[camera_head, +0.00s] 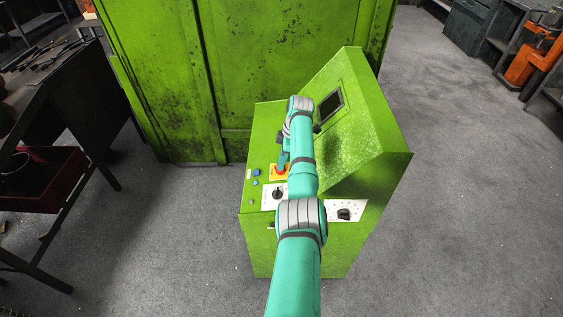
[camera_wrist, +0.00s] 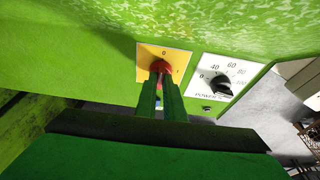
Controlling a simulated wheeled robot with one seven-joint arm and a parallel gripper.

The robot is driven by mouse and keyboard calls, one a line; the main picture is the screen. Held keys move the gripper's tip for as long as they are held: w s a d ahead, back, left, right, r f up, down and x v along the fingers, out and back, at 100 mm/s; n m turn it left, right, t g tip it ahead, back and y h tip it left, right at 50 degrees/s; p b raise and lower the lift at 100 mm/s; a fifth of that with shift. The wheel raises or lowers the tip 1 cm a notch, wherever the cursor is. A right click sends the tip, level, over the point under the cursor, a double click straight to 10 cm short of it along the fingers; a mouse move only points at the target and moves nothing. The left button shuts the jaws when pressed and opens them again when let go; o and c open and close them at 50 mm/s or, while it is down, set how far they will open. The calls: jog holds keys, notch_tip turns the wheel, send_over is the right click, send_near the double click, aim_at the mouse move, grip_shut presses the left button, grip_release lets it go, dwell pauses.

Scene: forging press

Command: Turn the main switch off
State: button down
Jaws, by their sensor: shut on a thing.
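The main switch is a red knob (camera_wrist: 161,66) on a yellow plate (camera_wrist: 145,58) in the wrist view. A "0" is printed above the knob and another mark stands to its right. The tips of my gripper (camera_wrist: 160,79) are shut on the knob from below in this view, hiding its lower part. I cannot tell which mark the knob points at. In the head view the yellow plate (camera_head: 273,176) shows on the green console (camera_head: 372,178), and my arm reaches over it and partly hides the panel.
Beside the switch is a white POWER dial (camera_wrist: 226,68) with a black knob. Another black knob (camera_head: 344,214) sits lower right on the console. Small blue buttons (camera_head: 256,172) lie left of the switch. A dark screen (camera_head: 331,107) is higher up. A dark workbench (camera_head: 92,75) stands left; grey floor surrounds the console.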

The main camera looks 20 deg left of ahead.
jog(key=shift+s+a, duration=0.1)
jog(key=shift+a, duration=0.05)
jog(key=c, duration=1.9)
grip_release()
jog(key=shift+o, duration=0.2)
jog(key=shift+r, duration=0.25)
jog(key=v, duration=1)
jog(key=shift+d, duration=0.3)
jog(key=shift+a+r, duration=0.1)
